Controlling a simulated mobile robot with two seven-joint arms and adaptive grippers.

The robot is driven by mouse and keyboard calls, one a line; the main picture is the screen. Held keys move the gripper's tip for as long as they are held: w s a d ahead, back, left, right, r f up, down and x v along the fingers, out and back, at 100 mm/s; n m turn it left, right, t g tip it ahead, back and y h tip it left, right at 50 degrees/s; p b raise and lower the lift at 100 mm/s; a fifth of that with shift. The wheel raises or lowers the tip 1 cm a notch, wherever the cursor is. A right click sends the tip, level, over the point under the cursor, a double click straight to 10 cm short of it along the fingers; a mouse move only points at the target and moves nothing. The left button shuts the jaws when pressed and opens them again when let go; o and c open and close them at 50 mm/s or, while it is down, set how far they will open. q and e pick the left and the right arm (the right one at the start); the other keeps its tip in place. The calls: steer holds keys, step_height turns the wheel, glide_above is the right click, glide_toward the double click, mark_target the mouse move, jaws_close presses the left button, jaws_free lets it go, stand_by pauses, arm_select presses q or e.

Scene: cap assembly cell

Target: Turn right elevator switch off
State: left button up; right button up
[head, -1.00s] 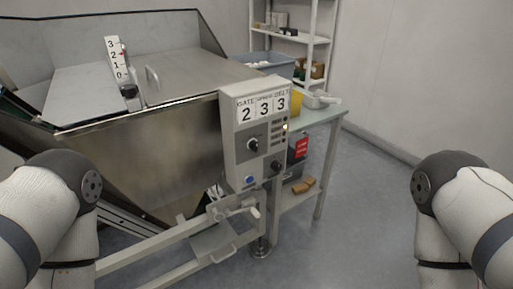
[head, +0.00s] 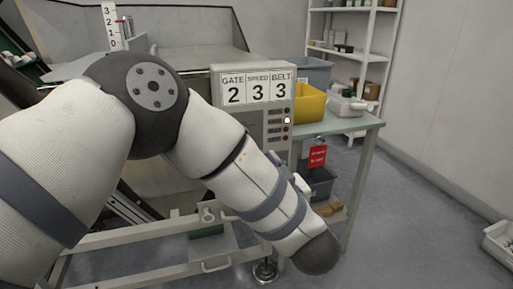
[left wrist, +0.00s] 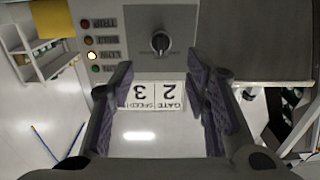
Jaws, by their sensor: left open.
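The grey control box (head: 283,147) stands at the front of the steel hopper in the head view, with GATE 2, SPEED 3 and BELT 3 on its top panel. My left arm covers most of its lower face. In the left wrist view the box face (left wrist: 208,25) appears upside down, with a black rotary knob (left wrist: 160,42) and a column of lamps. The LOW lamp is lit. My left gripper (left wrist: 162,72) is open and empty, with its fingers over the number panel and the knob beyond the fingertips. No elevator label is readable. My right gripper is out of view.
A shelf (head: 350,52) stands behind. A frame rail (head: 150,228) runs below the hopper. The floor at right is mostly clear.

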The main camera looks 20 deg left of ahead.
arm_select(q)
steer(key=x, duration=1)
steer(key=shift+w+a+b, duration=0.2)
steer(key=shift+a+b, duration=0.1)
steer(key=shift+b, duration=0.15)
jaws_close()
